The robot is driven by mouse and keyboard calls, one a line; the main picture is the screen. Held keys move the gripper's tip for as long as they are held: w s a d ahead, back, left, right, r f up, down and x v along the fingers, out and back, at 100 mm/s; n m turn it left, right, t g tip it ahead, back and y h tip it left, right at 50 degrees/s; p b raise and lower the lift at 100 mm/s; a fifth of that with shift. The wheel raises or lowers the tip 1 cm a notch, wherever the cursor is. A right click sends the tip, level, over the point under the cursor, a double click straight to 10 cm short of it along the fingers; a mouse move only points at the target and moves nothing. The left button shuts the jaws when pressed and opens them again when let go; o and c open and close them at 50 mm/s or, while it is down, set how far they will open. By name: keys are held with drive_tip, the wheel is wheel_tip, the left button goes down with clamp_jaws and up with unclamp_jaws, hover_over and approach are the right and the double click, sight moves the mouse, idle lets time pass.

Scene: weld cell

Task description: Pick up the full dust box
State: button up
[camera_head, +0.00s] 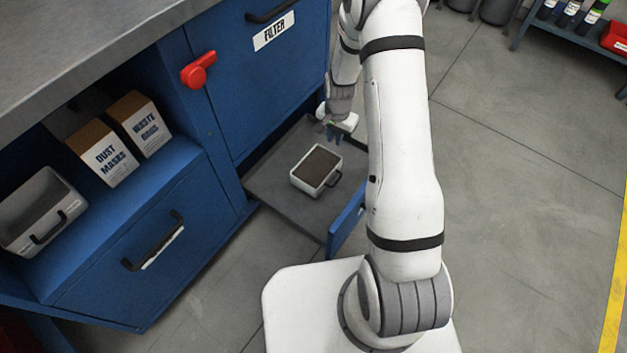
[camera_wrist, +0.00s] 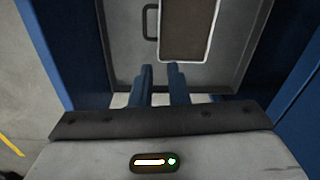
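The full dust box (camera_head: 317,169) is a small white box filled with brown dust, with a dark handle on its right side. It sits in the open grey drawer (camera_head: 282,207) low in the blue cabinet. In the wrist view the dust box (camera_wrist: 188,30) is at the top, its dark handle (camera_wrist: 150,22) on its left. My gripper (camera_head: 335,131) hangs just behind the box in the head view. In the wrist view its two blue fingers (camera_wrist: 160,72) are a short gap apart, with nothing between them, short of the box.
An empty-looking white box (camera_head: 40,212) with a handle stands on the left shelf beside the dust masks carton (camera_head: 104,153) and waste bags carton (camera_head: 140,124). The filter door (camera_head: 262,85) with its red latch (camera_head: 198,70) is shut. The drawer's blue front (camera_head: 346,219) stands out.

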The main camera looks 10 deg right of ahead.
drive_tip(key=m+b, duration=0.1)
drive_tip(key=b, duration=0.3)
hover_over(329, 183)
drive_tip(key=f, duration=1.7)
drive_tip(key=shift+w+d+f, duration=0.15)
drive_tip(key=shift+w+d, duration=0.2)
drive_tip(key=f+b, duration=0.2)
drive_tip(key=f, duration=0.1)
drive_tip(key=f+b, duration=0.1)
drive_tip(key=f, duration=0.1)
drive_tip(key=shift+s+a+f, duration=0.1)
drive_tip(key=shift+a, duration=0.15)
clamp_jaws()
